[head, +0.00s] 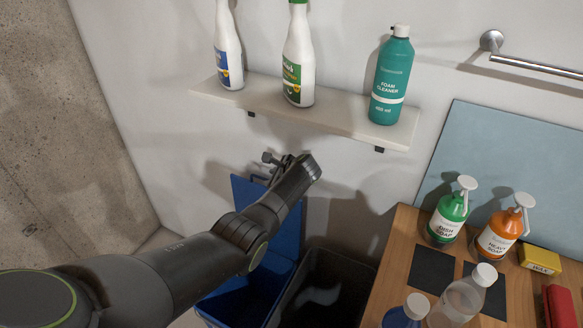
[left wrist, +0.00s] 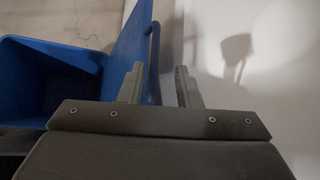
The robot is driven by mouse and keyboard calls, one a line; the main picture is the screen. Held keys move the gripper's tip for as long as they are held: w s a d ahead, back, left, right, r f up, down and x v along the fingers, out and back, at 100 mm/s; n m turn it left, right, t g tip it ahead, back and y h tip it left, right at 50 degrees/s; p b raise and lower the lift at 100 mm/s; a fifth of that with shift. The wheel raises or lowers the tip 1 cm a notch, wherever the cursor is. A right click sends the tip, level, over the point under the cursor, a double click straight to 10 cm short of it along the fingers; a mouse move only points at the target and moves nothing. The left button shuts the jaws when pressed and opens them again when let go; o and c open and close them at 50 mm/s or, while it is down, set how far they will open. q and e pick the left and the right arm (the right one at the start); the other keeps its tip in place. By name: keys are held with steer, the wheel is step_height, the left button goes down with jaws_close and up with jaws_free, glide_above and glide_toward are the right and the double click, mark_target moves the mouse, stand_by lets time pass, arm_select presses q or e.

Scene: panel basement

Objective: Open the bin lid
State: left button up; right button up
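The blue bin (head: 250,298) stands below the shelf, partly hidden by my left arm. Its blue lid (head: 241,200) is raised, standing steeply up by the wall, and the bin's mouth is open. In the left wrist view the open bin (left wrist: 60,78) is on the left, and the lid (left wrist: 130,42) rises beside it with a blue bar handle (left wrist: 153,62). My left gripper (head: 272,162) is at the lid's upper edge. In the left wrist view its fingers (left wrist: 159,87) are apart, with the handle between them, nearer the left finger; contact is unclear. My right gripper is out of view.
A dark open bin (head: 325,285) stands right of the blue one. A wall shelf (head: 335,121) with several bottles is just above my left gripper. A wooden counter (head: 390,270) with soap bottles is at the right. Bare wall lies behind the lid.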

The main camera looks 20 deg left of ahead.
arm_select(q)
steer(key=v, duration=1.3)
steer(key=shift+d+r, duration=0.2)
steer(key=shift+r, duration=0.15)
steer(key=shift+s, duration=0.15)
